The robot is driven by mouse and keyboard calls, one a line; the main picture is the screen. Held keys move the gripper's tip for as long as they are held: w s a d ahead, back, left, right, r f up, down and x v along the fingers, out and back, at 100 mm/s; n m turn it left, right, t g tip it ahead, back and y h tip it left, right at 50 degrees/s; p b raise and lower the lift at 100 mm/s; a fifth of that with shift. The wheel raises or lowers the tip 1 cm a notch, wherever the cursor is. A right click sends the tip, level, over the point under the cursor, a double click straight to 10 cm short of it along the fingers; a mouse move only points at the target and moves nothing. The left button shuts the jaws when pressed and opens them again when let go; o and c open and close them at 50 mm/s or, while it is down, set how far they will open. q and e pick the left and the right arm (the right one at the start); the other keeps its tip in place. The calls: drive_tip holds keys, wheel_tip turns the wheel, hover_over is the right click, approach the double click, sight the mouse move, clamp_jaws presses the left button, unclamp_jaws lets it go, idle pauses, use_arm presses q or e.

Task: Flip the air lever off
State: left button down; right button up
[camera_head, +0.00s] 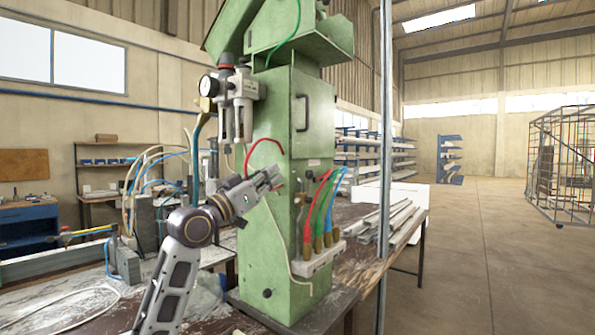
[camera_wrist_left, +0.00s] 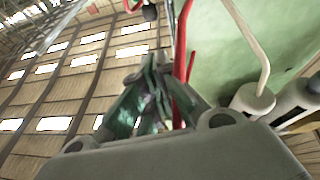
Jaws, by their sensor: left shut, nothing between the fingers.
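The green clamp machine (camera_head: 305,120) stands on the bench, with an air unit (camera_head: 238,100) and a round gauge (camera_head: 208,85) on its upper left side. I cannot tell for sure which part is the air lever. A pale lever-like piece (camera_head: 206,104) sits just below the gauge. My left gripper (camera_head: 275,178) is shut and empty in front of the green column, below and right of the air unit. In the left wrist view its fingers (camera_wrist_left: 152,85) are together, and a red hose (camera_wrist_left: 181,45) passes close beside or behind them. My right gripper is out of view.
The red hose (camera_head: 263,144) arches just above my left gripper. Red, green and blue hoses (camera_head: 325,205) run into brass fittings at the column's lower right. Metal profiles (camera_head: 395,222) lie on the bench at right. A thin grey post (camera_head: 384,130) stands before them.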

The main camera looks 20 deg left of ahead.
sight(309, 187)
use_arm(q)
drive_tip(key=x, duration=0.2)
drive_tip(key=f+x, duration=0.1)
drive_tip(key=x, duration=0.5)
drive_tip(key=shift+w+d+f+p, duration=0.15)
drive_tip(key=shift+d+f+p, duration=0.1)
drive_tip(key=shift+d+p, duration=0.05)
drive_tip(key=shift+w+d+f, duration=0.3)
drive_tip(key=shift+w, duration=0.35)
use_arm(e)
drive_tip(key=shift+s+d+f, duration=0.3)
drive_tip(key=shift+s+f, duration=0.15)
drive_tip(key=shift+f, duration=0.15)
use_arm(q)
drive_tip(key=shift+w, duration=0.1)
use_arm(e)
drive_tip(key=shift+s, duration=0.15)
